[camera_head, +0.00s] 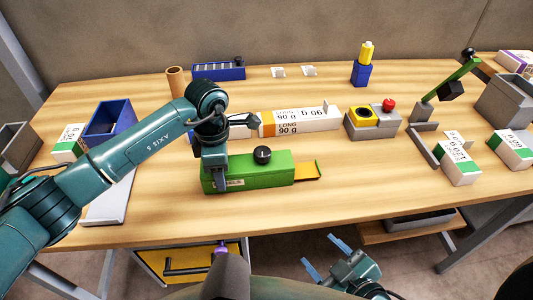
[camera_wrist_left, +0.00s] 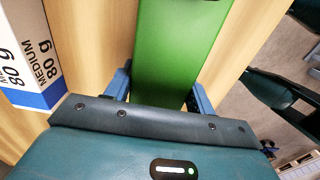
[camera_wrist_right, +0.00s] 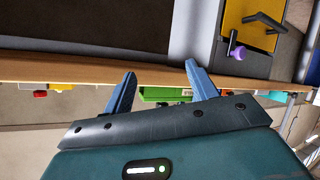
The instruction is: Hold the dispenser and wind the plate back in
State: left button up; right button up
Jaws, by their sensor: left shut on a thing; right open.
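The green dispenser (camera_head: 262,170) lies on the table with a black knob (camera_head: 262,154) on top. A flat plate (camera_head: 308,171) with an orange-yellow top sticks out of its right end. My left gripper (camera_head: 218,182) is shut on the dispenser's left part; in the left wrist view the green body (camera_wrist_left: 175,50) runs between its two fingers (camera_wrist_left: 160,85). My right gripper (camera_head: 325,256) is open and empty, in front of and below the table's front edge. In the right wrist view the dispenser (camera_wrist_right: 165,94) shows small beyond the open fingers (camera_wrist_right: 160,75).
Behind the dispenser lies a white ream labelled LONG 90 g (camera_head: 300,121). A blue tray (camera_head: 108,122) is at left. Bare table lies right of the plate.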

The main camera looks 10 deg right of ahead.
jog(key=w+a+r+n+y, duration=0.1)
jog(key=w+a+r+y, duration=0.25)
jog(key=r, duration=0.25)
jog(key=w+a+r+n+y, duration=0.2)
jog(key=w+a+r+y, duration=0.15)
jog(key=r, duration=0.35)
jog(key=m+g+h, duration=0.2)
jog(key=m, duration=0.1)
send_near(263, 152)
jog(key=shift+h, duration=0.4)
jog(key=x, duration=0.8)
jog(key=shift+w+a, duration=0.25)
jog(key=shift+a, duration=0.15)
jog(key=c, duration=1)
